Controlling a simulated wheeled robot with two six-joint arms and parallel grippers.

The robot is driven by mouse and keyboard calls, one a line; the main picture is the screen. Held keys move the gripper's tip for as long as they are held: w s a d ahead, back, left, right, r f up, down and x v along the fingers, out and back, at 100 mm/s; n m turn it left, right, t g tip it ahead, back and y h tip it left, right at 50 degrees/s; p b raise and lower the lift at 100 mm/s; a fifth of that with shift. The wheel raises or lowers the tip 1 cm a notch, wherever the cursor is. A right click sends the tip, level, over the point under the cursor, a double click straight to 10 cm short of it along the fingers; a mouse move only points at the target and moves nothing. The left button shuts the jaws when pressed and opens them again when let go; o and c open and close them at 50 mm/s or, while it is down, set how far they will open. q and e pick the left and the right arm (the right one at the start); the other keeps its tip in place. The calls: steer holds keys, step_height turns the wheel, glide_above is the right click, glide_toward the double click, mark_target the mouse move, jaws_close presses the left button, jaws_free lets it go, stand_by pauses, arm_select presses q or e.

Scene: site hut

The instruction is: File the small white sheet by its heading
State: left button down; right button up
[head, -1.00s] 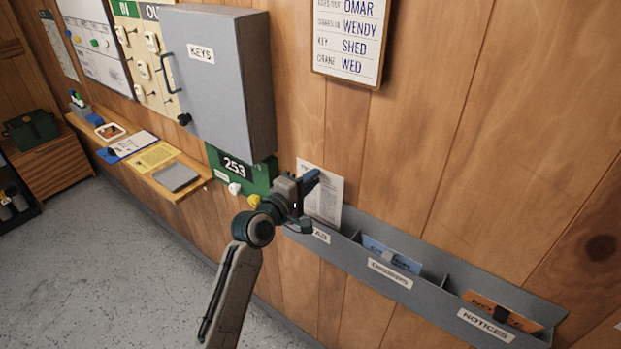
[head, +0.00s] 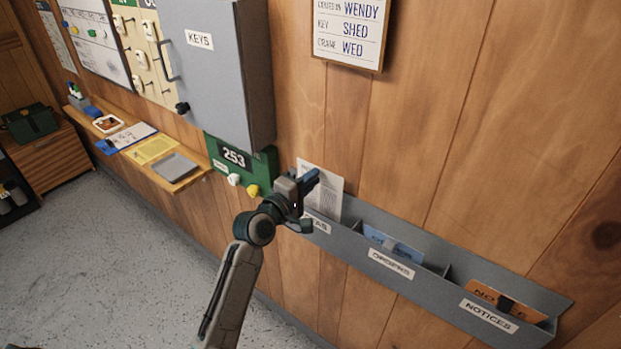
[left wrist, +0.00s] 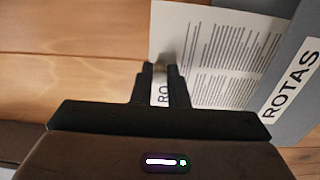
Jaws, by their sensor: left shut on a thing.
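The small white sheet (head: 327,184) with lines of print is in my left gripper (head: 308,187), at the left compartment of the grey wall rack (head: 345,240). The left wrist view shows the sheet (left wrist: 222,55) pinched at its edge between the fingertips (left wrist: 166,78); its heading is partly covered and only "RO" reads. Its lower part passes behind the front wall labelled ROTAS (left wrist: 290,85). How deep it sits I cannot tell. My right gripper is not in view.
The middle compartment holds a blue card (head: 385,240), the NOTICES compartment an orange one (head: 490,292). Left of the gripper are a green 253 panel (head: 235,160) with knobs and the grey KEYS cabinet (head: 225,80). A wooden shelf (head: 190,180) runs further left.

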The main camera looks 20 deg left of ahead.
mark_target(320, 185)
arm_select(q)
steer(key=shift+f, duration=0.55)
steer(key=shift+f, duration=0.1)
steer(key=shift+f+b, duration=1.15)
steer(key=shift+f, duration=0.25)
steer(key=c, duration=1.3)
jaws_free()
steer(key=shift+c, duration=0.2)
